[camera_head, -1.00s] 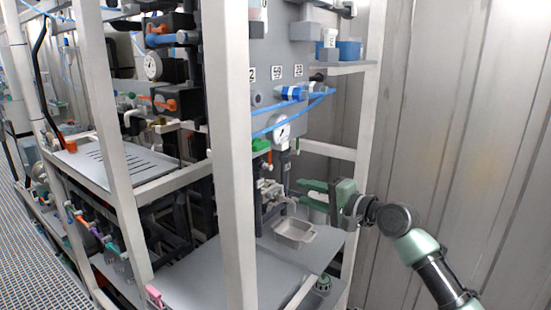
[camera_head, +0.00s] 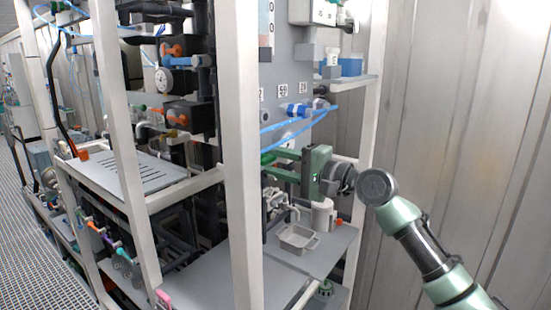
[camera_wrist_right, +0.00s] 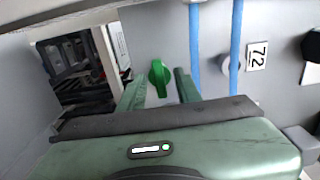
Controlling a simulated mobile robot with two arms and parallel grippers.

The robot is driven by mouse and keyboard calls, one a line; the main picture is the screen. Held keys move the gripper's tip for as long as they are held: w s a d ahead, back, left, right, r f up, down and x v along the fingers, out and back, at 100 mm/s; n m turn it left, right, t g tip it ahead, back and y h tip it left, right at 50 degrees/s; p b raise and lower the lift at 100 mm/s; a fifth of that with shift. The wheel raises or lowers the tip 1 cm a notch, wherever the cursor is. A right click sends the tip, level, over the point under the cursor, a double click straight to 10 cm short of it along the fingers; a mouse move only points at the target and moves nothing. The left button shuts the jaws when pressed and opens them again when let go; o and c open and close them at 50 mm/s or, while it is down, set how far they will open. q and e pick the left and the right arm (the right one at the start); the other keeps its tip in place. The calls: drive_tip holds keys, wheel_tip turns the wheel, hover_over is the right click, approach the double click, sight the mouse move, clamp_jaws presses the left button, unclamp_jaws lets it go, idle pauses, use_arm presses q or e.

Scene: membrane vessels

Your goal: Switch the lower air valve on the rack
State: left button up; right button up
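A green valve handle (camera_wrist_right: 158,77) is on the grey panel of the rack. In the head view a small part of the green handle (camera_head: 267,158) shows at the panel's lower left, beside my gripper. My right gripper (camera_head: 275,162) is open, with its fingers pointing at the panel. In the right wrist view the two fingers of my right gripper (camera_wrist_right: 157,88) stand apart, one on each side of the handle. I cannot tell whether either finger touches it. My left gripper is not in view.
Blue air tubes (camera_head: 295,124) run across the panel, and pass right of the handle in the wrist view (camera_wrist_right: 235,45). A white rack post (camera_head: 241,150) stands left of my gripper. A grey tray (camera_head: 297,237) and a pale jug (camera_head: 322,214) are on the shelf below.

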drive_tip(key=shift+w, duration=0.15)
clamp_jaws()
drive_tip(key=shift+f, duration=0.1)
drive_tip(key=shift+a+f+n+b, duration=0.15)
drive_tip(key=shift+n+b, duration=1.9)
drive_tip(key=shift+n, duration=1.9)
drive_tip(key=shift+d+f+n+b, duration=0.1)
drive_tip(key=shift+n+b, duration=1.9)
drive_tip(key=shift+n, duration=1.95)
